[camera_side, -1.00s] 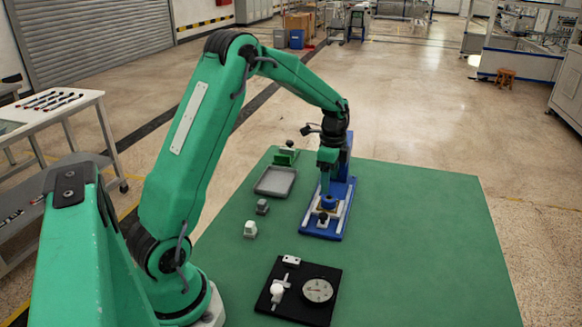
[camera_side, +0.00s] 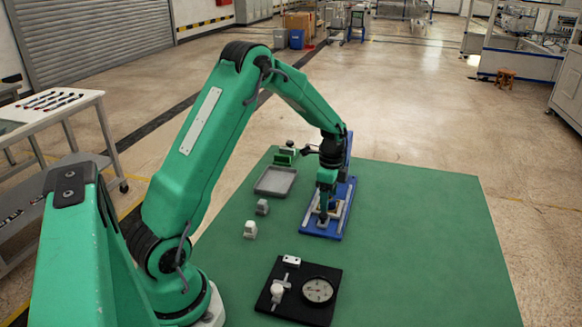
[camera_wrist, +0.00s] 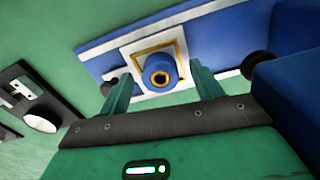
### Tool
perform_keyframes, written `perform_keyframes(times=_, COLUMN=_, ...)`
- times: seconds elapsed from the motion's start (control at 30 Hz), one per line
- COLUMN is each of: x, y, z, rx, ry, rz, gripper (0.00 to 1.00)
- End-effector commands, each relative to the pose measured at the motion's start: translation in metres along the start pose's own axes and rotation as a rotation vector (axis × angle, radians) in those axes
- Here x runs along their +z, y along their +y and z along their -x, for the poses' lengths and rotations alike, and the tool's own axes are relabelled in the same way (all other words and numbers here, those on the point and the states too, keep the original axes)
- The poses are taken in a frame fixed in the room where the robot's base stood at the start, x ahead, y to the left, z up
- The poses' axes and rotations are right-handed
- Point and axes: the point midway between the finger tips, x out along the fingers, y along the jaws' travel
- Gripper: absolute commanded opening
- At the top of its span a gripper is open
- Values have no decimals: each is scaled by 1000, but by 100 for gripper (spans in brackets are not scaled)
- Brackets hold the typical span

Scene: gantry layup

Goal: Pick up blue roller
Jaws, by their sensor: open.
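The blue roller (camera_wrist: 158,73) shows in the wrist view as a short blue cylinder with a brass-ringed hole in its end. It sits in a white and gold square on the blue gantry base (camera_wrist: 103,60). My gripper (camera_wrist: 158,80) is open, with one green finger on each side of the roller; I cannot tell whether they touch it. In the side view my gripper (camera_side: 324,212) points down over the blue gantry base (camera_side: 333,229), and the roller is mostly hidden behind it.
A black plate with a round dial (camera_side: 318,290) lies in front. The green table's right side is clear.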

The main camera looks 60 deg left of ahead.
Motion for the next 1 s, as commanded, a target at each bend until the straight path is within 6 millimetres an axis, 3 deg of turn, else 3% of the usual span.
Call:
perform_keyframes(times=0.43, x=0, y=0, z=0, rx=0, ry=0, rz=0, gripper=65)
perform_keyframes(times=0.7, x=0, y=0, z=0, rx=0, ry=0, rz=0, gripper=16)
perform_keyframes(times=1.0, x=0, y=0, z=2, rx=0, ry=0, rz=0, gripper=16)
